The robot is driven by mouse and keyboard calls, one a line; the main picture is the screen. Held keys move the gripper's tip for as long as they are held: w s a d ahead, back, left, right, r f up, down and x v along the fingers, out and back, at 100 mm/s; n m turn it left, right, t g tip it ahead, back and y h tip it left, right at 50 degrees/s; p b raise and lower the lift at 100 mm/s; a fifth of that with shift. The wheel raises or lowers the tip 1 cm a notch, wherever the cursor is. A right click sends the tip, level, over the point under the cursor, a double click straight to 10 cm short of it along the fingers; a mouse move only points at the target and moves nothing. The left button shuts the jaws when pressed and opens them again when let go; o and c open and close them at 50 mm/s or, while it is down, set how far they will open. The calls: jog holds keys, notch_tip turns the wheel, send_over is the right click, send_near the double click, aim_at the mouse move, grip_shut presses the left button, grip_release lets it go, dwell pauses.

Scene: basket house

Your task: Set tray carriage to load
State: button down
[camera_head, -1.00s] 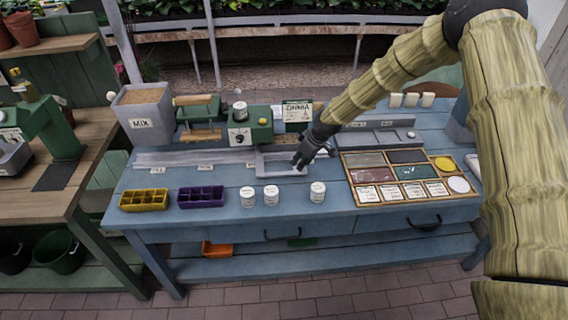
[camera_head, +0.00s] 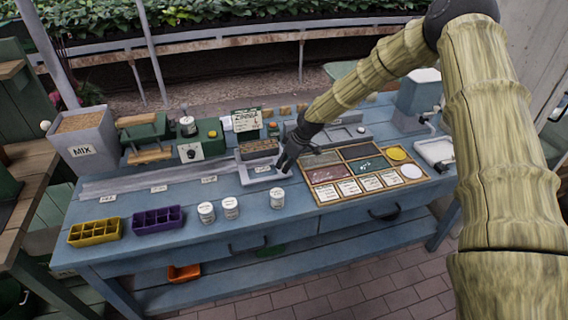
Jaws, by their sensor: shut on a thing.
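The tray carriage (camera_head: 256,179) is a shallow grey open frame at the right part of a long grey rail (camera_head: 130,183) on the blue bench. It sits to the right of the third small white label (camera_head: 209,179); the label words are too small to read. My gripper (camera_head: 283,166) is dark and reaches down to the carriage's right end. It is shut on the carriage there, though the fingers are small in view and the exact grip is unclear. The carriage looks empty.
A green machine (camera_head: 206,141) with a ZINNIA sign (camera_head: 247,120) stands behind the rail. White jars (camera_head: 231,208), a yellow cell tray (camera_head: 95,232) and a purple one (camera_head: 158,219) line the front. A wooden sorting case (camera_head: 318,205) lies right of my gripper. A MIX bin (camera_head: 84,141) stands left.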

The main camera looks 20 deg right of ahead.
jog(key=shift+w+d, duration=0.1)
jog(key=shift+d, duration=0.2)
jog(key=c, duration=1.1)
grip_release()
jog(key=shift+d, duration=0.15)
jog(key=shift+a, duration=0.25)
jog(key=v, duration=1.2)
jog(key=shift+d, duration=0.15)
jog(key=shift+f, duration=0.1)
